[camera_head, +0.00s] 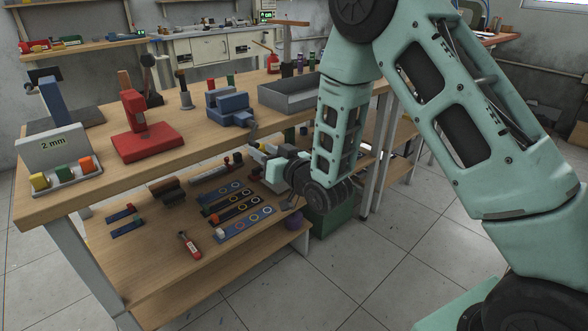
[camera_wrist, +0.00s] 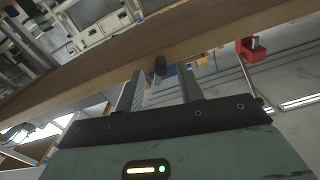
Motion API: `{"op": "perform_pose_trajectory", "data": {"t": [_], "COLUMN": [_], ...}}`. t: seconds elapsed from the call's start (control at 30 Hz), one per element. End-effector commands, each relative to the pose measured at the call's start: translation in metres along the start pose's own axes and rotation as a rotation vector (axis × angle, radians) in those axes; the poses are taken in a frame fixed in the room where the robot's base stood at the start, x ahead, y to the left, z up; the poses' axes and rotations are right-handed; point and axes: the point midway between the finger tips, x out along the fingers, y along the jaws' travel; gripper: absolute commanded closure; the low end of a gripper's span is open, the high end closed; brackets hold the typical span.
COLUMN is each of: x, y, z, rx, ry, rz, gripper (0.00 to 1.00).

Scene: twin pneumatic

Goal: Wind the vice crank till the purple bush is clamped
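The blue vice (camera_head: 230,106) stands on the workbench top near its front edge. Its crank (camera_head: 252,126) hangs at the front right of it. In the wrist view a dark round knob (camera_wrist: 160,65), which looks like the crank's handle, shows at the bench edge between my fingertips. My gripper (camera_wrist: 159,82) is open, one finger on each side of the knob, with gaps visible. In the head view my gripper is just below the bench's front edge, partly hidden by my arm. I cannot make out the purple bush in the vice jaws.
A red stand (camera_head: 146,135) and a 2 mm bin holder (camera_head: 62,165) are on the bench (camera_head: 190,150) to the left. A grey tray (camera_head: 287,95) is right of the vice.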

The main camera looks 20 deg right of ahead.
Motion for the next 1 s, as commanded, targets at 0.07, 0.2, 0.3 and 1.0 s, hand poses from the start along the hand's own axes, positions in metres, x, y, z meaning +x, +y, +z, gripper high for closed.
{"op": "perform_pose_trajectory", "data": {"t": [0.07, 0.2, 0.3, 1.0], "x": [-0.019, -0.052, -0.076, -0.129], "y": [0.001, 0.001, 0.001, 0.003], "z": [0.001, 0.001, 0.002, 0.006], "rx": [0.001, 0.002, 0.001, 0.000], "ry": [-0.003, -0.004, -0.004, -0.027], "rz": [0.002, 0.002, 0.002, 0.005], "gripper": [0.63, 0.63, 0.63, 0.63]}}
